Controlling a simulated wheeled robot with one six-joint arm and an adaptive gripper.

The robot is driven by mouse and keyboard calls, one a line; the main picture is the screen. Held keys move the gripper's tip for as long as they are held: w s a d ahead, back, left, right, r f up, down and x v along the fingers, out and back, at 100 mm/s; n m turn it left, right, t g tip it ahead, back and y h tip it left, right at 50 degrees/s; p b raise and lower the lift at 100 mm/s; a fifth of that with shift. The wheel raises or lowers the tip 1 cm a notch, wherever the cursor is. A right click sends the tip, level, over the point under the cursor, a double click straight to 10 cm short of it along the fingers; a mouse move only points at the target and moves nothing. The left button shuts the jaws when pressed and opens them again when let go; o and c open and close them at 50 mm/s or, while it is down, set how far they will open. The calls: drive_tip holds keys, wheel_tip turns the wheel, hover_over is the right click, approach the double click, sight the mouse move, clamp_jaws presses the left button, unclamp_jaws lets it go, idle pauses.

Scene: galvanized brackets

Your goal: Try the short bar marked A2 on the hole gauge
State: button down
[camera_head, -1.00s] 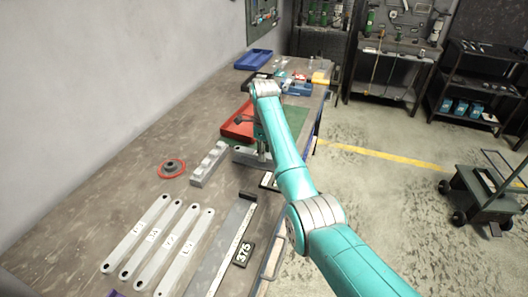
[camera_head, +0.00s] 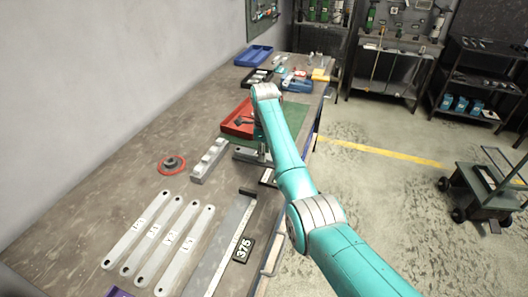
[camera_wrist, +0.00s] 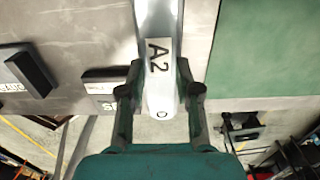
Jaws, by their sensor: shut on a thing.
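The short bar marked A2 (camera_wrist: 160,58) is light grey, with a rounded near end and a small hole in it. My gripper (camera_wrist: 160,92) is shut on the bar, one finger on each side near that end. The bar's far end runs out of the top of the wrist view. In the head view my arm hides most of the gripper and the bar, beside the red tray. A grey block with several raised parts (camera_head: 209,161) stands left of my gripper; it may be the hole gauge, but I cannot tell for sure.
Several long marked bars (camera_head: 170,235) lie at the front left, beside a long steel rule with a black 375 block (camera_head: 243,248). A red ring-shaped piece (camera_head: 171,166) lies left. The red tray (camera_head: 238,118) and a green mat (camera_head: 295,118) are behind.

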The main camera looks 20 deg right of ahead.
drive_tip(key=shift+f, duration=0.35)
idle(1.7)
drive_tip(key=c, duration=0.7)
unclamp_jaws()
drive_tip(key=shift+r, duration=3.75)
